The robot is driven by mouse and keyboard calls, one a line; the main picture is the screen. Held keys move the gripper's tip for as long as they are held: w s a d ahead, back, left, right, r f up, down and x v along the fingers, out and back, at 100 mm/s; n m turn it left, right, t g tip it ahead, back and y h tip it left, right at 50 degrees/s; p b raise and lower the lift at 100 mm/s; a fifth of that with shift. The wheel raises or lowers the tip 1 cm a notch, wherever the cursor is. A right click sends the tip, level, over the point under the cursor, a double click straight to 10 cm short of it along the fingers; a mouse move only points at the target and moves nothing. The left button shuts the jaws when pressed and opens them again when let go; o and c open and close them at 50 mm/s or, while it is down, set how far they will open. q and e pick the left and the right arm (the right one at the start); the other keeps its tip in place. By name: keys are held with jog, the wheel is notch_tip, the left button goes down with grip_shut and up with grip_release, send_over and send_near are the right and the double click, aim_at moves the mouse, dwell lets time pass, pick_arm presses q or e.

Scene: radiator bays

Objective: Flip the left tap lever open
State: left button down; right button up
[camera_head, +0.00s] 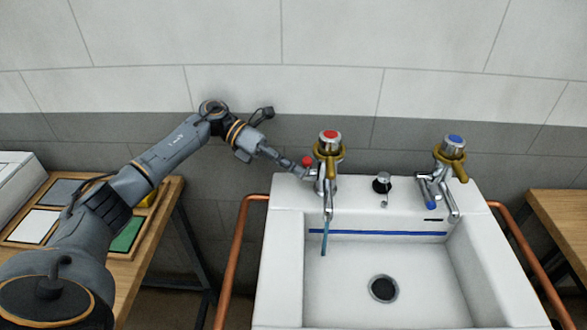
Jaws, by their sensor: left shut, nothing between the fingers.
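The left tap (328,177) stands at the back left of the white sink. It is chrome with a red cap and a brass-coloured collar. Its lever's red tip (307,160) points left. A thin blue stream (325,236) hangs below its spout, over the basin. My left gripper (303,171) is shut and empty, its fingertips right beside the red tip and the tap's left side. I cannot tell whether they touch. My right gripper is out of view.
The sink (285,255) has a dark drain and a blue line. The right tap (448,165) has a blue cap and a lever with a blue end. Copper pipes (238,245) flank the sink. Wooden tables stand on both sides; a tiled wall is close behind.

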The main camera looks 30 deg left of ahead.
pick_arm(q)
notch_tip(320, 180, up, 10)
dwell(0.7)
jog(key=shift+r, duration=0.15)
